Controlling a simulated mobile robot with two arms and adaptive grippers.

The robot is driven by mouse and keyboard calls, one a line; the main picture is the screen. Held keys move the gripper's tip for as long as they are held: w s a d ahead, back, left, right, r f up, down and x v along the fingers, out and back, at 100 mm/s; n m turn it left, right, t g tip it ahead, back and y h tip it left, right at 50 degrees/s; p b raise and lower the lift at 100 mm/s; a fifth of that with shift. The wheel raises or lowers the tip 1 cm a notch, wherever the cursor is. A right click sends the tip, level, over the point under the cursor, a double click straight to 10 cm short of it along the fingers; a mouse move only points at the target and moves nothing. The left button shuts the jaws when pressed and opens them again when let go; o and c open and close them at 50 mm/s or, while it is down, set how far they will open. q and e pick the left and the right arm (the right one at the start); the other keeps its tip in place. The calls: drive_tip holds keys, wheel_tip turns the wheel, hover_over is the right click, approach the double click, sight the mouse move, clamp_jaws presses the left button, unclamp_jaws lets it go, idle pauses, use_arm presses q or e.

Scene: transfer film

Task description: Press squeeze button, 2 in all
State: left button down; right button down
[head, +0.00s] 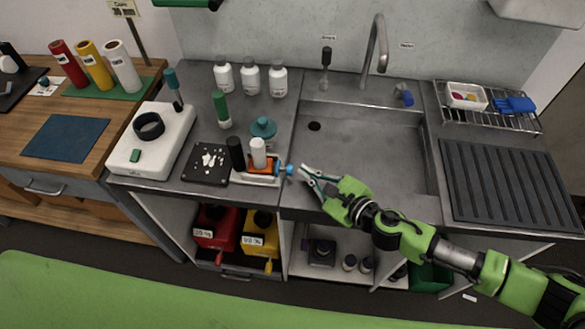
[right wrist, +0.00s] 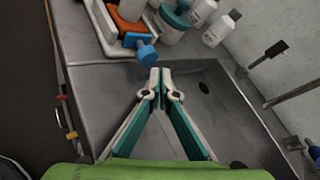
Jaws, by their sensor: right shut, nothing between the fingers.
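A blue knob (head: 289,170) sticks out from the right end of a small white tray (head: 240,180) that holds an orange block (head: 262,168). It may be the squeeze button; I see no label. My right gripper (head: 303,172) is shut and empty, with its tips just right of the knob over the sink's left front edge. In the right wrist view the knob (right wrist: 147,54) lies just beyond the fingertips (right wrist: 160,74), slightly left. I cannot tell whether they touch. My left gripper is not in view.
A white cylinder (head: 258,153) and a black one (head: 236,154) stand at the tray. White bottles (head: 250,77) stand behind, with a teal-lidded jar (head: 263,128). The sink basin (head: 360,150) is empty. A tap (head: 377,45) rises behind it; a ribbed drainboard (head: 510,185) lies right.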

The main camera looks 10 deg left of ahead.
drive_tip(key=shift+a, duration=0.15)
drive_tip(key=shift+a+p, duration=0.25)
drive_tip(key=shift+p, duration=0.05)
drive_tip(key=shift+a+p, duration=0.3)
drive_tip(key=shift+a, duration=0.45)
idle(0.7)
drive_tip(key=shift+d, duration=1.05)
